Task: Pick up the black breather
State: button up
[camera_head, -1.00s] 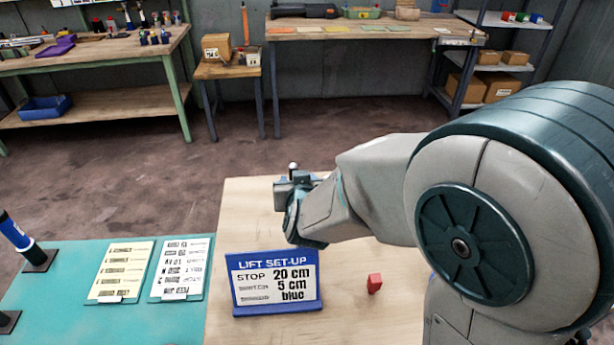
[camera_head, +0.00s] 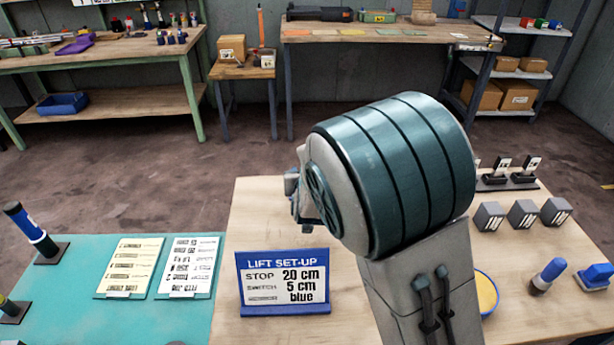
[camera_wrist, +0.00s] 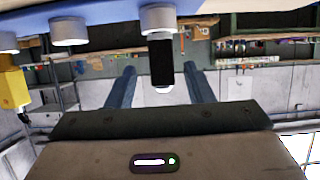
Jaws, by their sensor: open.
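The black breather shows in the wrist view as a black cylinder (camera_wrist: 161,64) with a white end. It hangs below a white round fitting (camera_wrist: 158,18) on a pale and blue bar (camera_wrist: 100,14). My gripper (camera_wrist: 162,78) is open, with one blue finger on either side of the black cylinder and a visible gap to each. I cannot tell how deep the cylinder sits between the fingers. In the head view my arm hides most of my gripper, and the black breather is not visible there.
A yellow piece (camera_wrist: 13,87) hangs at the left of the wrist view. In the head view, a blue lift set-up sign (camera_head: 284,283) stands on the wooden table (camera_head: 262,215).

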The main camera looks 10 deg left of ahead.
jog(key=x, duration=0.4)
jog(key=shift+s+f, duration=0.15)
jog(key=shift+f, duration=0.15)
grip_shut()
